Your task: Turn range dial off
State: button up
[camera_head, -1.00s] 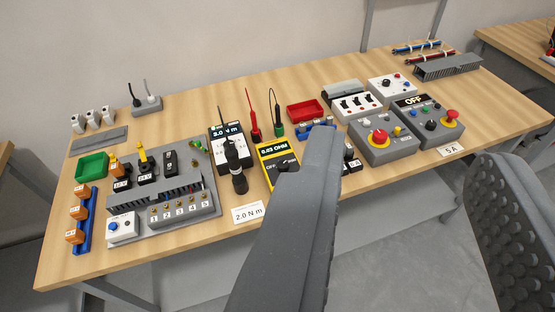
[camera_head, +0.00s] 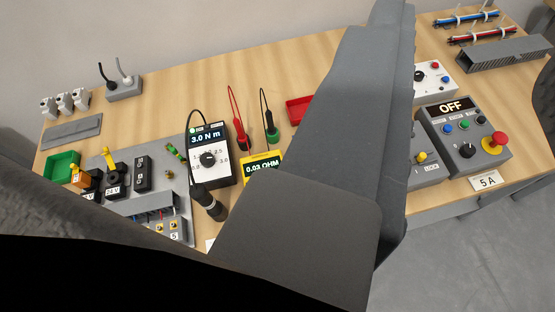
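The yellow meter (camera_head: 262,168) stands mid-table with its screen reading 0.03 OHM. Only its upper part shows; its range dial is hidden behind my grey parts, so the dial's setting cannot be seen. My gripper (camera_head: 345,135) shows as a large grey piece close to the camera, rising across the middle of the view. It overlaps the meter in the picture; I cannot tell whether it touches it. The fingertips and the gap between them are not clear.
A black-and-white torque tester (camera_head: 209,157) reading 3.0 N m stands left of the meter, with a black screwdriver-like tool (camera_head: 209,203) in front. Red (camera_head: 240,135) and green-based (camera_head: 271,134) probes stand behind. A control box reading OFF (camera_head: 466,140) is at right.

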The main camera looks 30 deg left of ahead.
jog(key=shift+w+d+r, duration=0.1)
jog(key=shift+w, duration=0.2)
